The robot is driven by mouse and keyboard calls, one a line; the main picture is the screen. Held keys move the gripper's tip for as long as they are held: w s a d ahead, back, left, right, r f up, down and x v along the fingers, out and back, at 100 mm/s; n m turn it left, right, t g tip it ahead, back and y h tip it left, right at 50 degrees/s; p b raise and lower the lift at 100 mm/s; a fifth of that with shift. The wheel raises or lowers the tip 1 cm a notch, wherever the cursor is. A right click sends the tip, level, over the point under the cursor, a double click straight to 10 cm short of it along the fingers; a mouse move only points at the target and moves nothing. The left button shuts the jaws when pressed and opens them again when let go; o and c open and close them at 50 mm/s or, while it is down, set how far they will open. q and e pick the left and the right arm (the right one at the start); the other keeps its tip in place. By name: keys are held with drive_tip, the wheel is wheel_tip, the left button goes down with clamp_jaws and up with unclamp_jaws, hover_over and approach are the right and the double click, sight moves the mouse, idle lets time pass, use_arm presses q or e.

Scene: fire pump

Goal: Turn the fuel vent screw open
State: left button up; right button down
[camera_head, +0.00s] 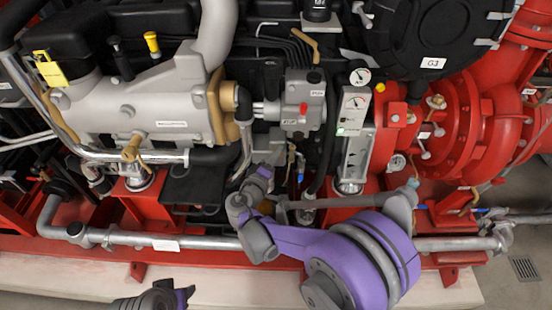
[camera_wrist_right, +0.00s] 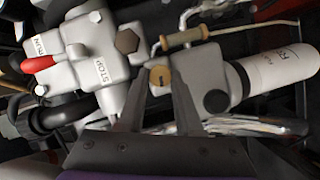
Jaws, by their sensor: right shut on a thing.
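The fuel vent screw (camera_wrist_right: 160,77) is a round brass head with a dark slot.
A red lever (camera_wrist_right: 38,63) is on the housing at left in the wrist view. A white cylinder (camera_wrist_right: 275,77) is close on the right. A gauge panel (camera_head: 354,135) and a horizontal pipe (camera_head: 200,241) are near my right arm.

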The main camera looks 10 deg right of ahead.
drive_tip(key=shift+f+n+t+h+b, duration=0.15)
drive_tip(key=shift+n+t+h+b, duration=0.3)
drive_tip(key=shift+n+b, duration=0.85)
drive_tip(key=shift+f+n+t+h+b, duration=0.2)
drive_tip(key=shift+n+t+b, duration=0.45)
drive_tip(key=shift+n, duration=1.25)
drive_tip(key=c, duration=0.6)
unclamp_jaws()
drive_tip(key=shift+r, duration=0.1)
drive_tip(key=v, duration=1)
drive_tip(key=shift+s+a, duration=0.25)
drive_tip(key=shift+s, duration=0.05)
drive_tip(key=shift+d, duration=0.1)
